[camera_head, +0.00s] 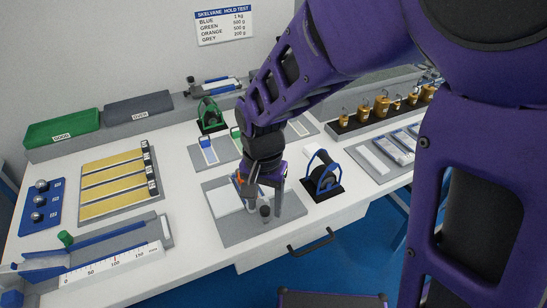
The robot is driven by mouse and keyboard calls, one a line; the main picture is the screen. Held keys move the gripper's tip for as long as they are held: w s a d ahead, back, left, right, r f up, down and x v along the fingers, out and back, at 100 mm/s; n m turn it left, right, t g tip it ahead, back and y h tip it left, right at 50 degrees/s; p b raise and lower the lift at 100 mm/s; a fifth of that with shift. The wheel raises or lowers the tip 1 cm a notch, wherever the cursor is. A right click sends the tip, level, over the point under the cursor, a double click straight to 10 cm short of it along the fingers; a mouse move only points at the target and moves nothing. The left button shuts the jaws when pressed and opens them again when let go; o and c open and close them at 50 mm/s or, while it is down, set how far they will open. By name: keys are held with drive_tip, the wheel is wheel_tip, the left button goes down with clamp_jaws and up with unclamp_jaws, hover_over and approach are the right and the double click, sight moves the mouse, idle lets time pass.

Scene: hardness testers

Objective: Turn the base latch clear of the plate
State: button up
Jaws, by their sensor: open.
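My gripper (264,198) points down over a grey base (236,234) at the front middle of the bench. Its jaws are open. A pale plate (223,202) lies on the base to the left of the gripper. A small dark knob-like part (265,212) stands at the fingertips; I cannot tell whether they touch it or whether it is the base latch. A small orange part shows beside the fingers. The gripper hides part of the plate and base.
A blue-framed black roll (323,177) stands close on the right. Blue and white blocks (208,150) sit behind. Yellow strips (112,183) and a ruler device (112,264) are on the left. Brass weights (381,106) stand back right. The bench front has a drawer handle (311,241).

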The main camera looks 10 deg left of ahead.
drive_tip(key=shift+f, duration=0.15)
clamp_jaws()
drive_tip(key=shift+n, duration=0.3)
idle(0.3)
drive_tip(key=n+p, duration=0.1)
drive_tip(key=n, duration=0.2)
drive_tip(key=shift+n, duration=0.3)
drive_tip(key=n+p, duration=0.1)
drive_tip(key=n, duration=0.3)
drive_tip(key=shift+n+p, duration=0.3)
drive_tip(key=shift+p, duration=0.1)
drive_tip(key=n+p, duration=0.1)
drive_tip(key=n, duration=0.3)
drive_tip(key=shift+p, duration=0.4)
drive_tip(key=shift+n+p, duration=0.75)
drive_tip(key=shift+n, duration=1.45)
